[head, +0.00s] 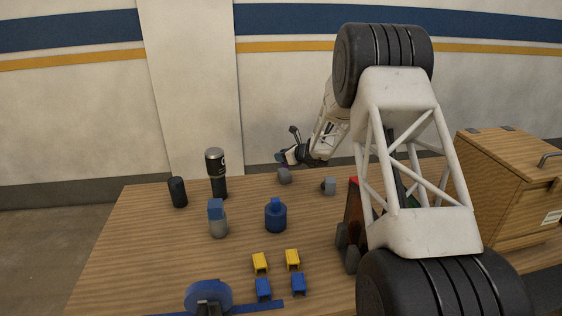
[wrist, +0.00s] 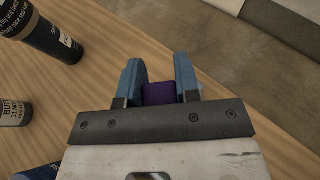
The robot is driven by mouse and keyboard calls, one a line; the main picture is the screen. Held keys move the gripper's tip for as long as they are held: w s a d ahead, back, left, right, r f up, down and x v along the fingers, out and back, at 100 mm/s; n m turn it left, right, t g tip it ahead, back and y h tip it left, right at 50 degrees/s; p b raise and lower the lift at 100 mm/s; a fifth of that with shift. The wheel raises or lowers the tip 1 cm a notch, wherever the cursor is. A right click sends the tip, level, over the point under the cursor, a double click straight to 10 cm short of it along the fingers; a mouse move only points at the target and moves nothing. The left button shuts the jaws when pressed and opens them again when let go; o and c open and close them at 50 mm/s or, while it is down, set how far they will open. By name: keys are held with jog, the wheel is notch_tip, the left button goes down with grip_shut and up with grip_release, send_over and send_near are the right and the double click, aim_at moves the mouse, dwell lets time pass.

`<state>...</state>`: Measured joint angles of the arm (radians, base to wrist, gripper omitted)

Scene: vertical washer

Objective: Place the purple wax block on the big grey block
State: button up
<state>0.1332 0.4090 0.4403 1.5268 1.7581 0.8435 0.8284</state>
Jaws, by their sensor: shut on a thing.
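The purple wax block (wrist: 159,93) is between the two blue fingers of my gripper (wrist: 160,84) in the wrist view. The fingers are shut on its sides. In the head view my gripper (head: 281,158) is above the far edge of the table, and the block is too small there to make out clearly. A grey block (head: 284,176) stands on the table just below my gripper. Another grey block (head: 329,186) stands further right. I cannot tell for sure which is the big grey block. Neither shows in the wrist view.
A blue-capped bottle (head: 217,220) and a blue jar (head: 276,216) stand nearer. Yellow and blue small pieces (head: 262,262) lie in front. A wooden box (head: 505,195) is at right.

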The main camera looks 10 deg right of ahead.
jog(key=shift+w+f, duration=0.1)
jog(key=shift+w, duration=1.25)
jog(key=shift+f, duration=1.75)
jog(key=shift+f, duration=0.2)
jog(key=o, duration=0.9)
jog(key=shift+r, duration=0.2)
